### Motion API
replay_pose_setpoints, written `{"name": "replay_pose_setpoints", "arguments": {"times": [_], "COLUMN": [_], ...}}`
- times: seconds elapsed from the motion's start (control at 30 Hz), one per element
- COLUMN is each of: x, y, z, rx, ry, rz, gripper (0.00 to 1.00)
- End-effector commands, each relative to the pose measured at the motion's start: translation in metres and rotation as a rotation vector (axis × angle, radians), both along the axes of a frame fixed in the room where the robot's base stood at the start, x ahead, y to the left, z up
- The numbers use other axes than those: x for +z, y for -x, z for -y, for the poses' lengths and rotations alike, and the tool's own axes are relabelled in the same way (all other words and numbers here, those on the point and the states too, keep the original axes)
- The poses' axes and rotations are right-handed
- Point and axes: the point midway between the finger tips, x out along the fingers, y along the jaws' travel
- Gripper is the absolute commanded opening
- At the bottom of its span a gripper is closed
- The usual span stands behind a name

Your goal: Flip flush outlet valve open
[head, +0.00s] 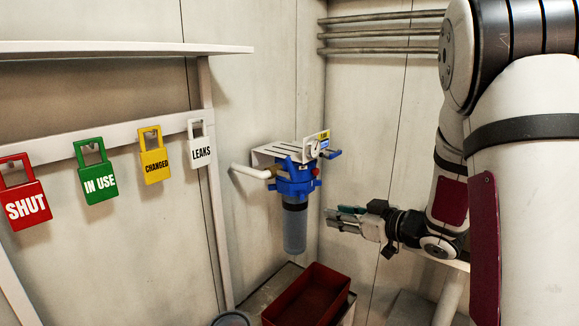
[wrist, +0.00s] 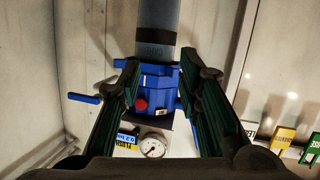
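The blue filter head (head: 293,180) is mounted on the back wall with a grey canister (head: 295,230) hanging below it. A blue lever handle (head: 334,154), apparently the flush outlet valve's, sticks out at its right, beside a yellow label (head: 324,137). In the wrist view, which looks upside down, this handle (wrist: 84,98) points left. My gripper (head: 334,216) is to the right of the canister and lower than the handle. In the wrist view my gripper (wrist: 160,78) is open and empty, its fingers framing the filter head with the handle outside them.
A pressure gauge (wrist: 152,146) and a red knob (wrist: 141,104) sit on the filter unit. A white pipe (head: 249,172) leaves it leftward. A red bin (head: 308,296) stands below. Coloured tags, such as the green one (head: 97,181), hang from a rail at left.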

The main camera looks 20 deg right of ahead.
Motion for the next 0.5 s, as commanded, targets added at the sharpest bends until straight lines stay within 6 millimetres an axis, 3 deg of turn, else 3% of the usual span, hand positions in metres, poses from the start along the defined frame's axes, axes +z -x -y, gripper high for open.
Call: {"name": "replay_pose_setpoints", "arguments": {"times": [0.03, 0.1, 0.2, 0.33, 0.5], "x": [0.033, 0.068, 0.102, 0.125, 0.129], "y": [0.008, 0.021, 0.038, 0.051, 0.048], "z": [-0.002, -0.011, -0.023, -0.033, -0.041], "rx": [0.043, 0.11, 0.182, 0.238, 0.255], "ry": [0.013, 0.038, 0.074, 0.102, 0.109], "rz": [0.088, 0.184, 0.283, 0.351, 0.366], "gripper": [0.32, 0.32, 0.32, 0.32, 0.32]}}
